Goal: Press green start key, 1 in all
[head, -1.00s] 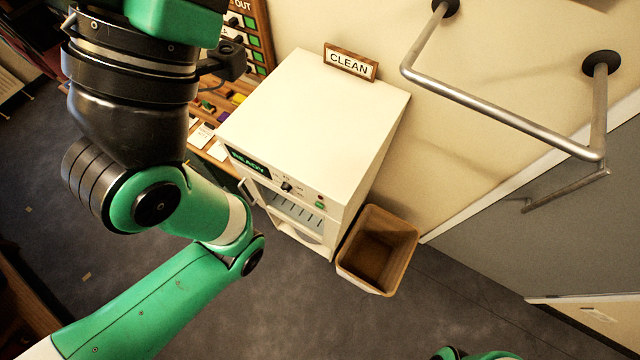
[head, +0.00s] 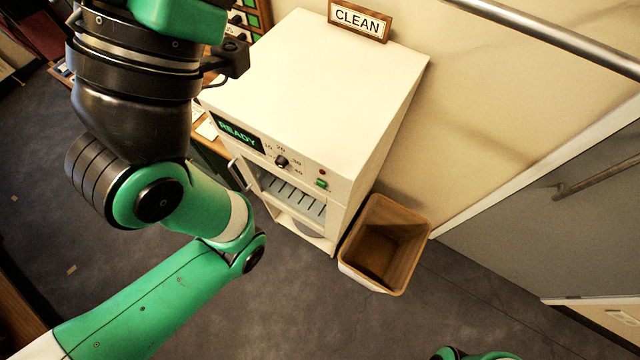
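The green start key (head: 321,184) is a small green button on the front panel of a white cabinet machine (head: 320,85). It sits below a small red light (head: 322,171) and right of a black dial (head: 281,162). The panel's display (head: 238,134) reads READY in green. Nothing touches the key or covers it. My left arm's green and black links fill the left of the head view, but I make out no gripper fingers. A small green part of mine shows at the bottom edge; the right gripper is not visible.
A tan waste bin (head: 385,245) stands on the floor right of the machine. A CLEAN sign (head: 358,20) stands at the back of its top. A metal rail (head: 560,37) runs along the wall at upper right. The floor in front is clear.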

